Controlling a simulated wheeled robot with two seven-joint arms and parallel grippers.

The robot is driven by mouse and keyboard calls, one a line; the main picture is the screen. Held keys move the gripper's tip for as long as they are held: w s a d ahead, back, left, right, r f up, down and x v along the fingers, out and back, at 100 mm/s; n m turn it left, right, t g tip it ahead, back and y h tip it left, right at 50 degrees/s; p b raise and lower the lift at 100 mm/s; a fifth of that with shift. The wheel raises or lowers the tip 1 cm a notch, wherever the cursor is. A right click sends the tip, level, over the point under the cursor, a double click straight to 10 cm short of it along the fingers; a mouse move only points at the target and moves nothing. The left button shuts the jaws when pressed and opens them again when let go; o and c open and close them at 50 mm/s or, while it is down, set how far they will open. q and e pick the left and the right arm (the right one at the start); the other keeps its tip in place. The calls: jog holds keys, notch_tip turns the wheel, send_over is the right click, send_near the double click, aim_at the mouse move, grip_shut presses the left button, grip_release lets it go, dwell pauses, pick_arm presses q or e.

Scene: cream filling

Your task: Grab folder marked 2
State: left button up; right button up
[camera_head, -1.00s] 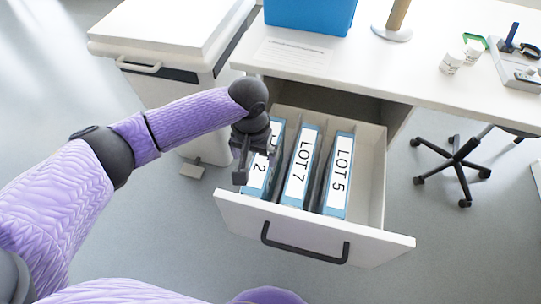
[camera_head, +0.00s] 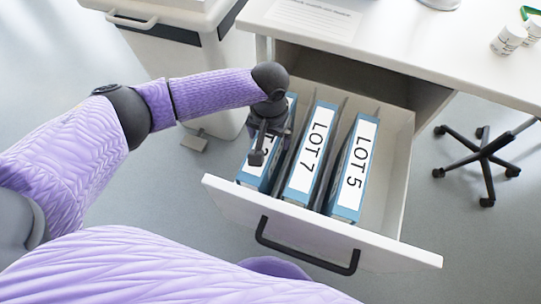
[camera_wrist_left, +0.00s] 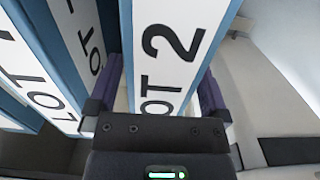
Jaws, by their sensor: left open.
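The folder marked 2 (camera_head: 252,174) is blue with a white spine label and stands leftmost in the open drawer, partly hidden by my left gripper (camera_head: 263,148). In the left wrist view its label reads LOT 2, with the first letter covered (camera_wrist_left: 175,50). My left gripper is open, and in the left wrist view its two fingers (camera_wrist_left: 158,95) lie on either side of this folder's spine. Whether they touch it I cannot tell. My right gripper is not in view.
The LOT 7 folder (camera_head: 311,155) and LOT 5 folder (camera_head: 352,168) stand to the right in the same drawer (camera_head: 396,190). The drawer front has a black handle (camera_head: 305,250). The desk top (camera_head: 420,45) is above and behind. A wheeled chair base (camera_head: 487,155) stands at right.

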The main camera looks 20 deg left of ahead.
pick_arm(q)
jog(key=shift+r, duration=0.15)
grip_shut()
dwell(0.4)
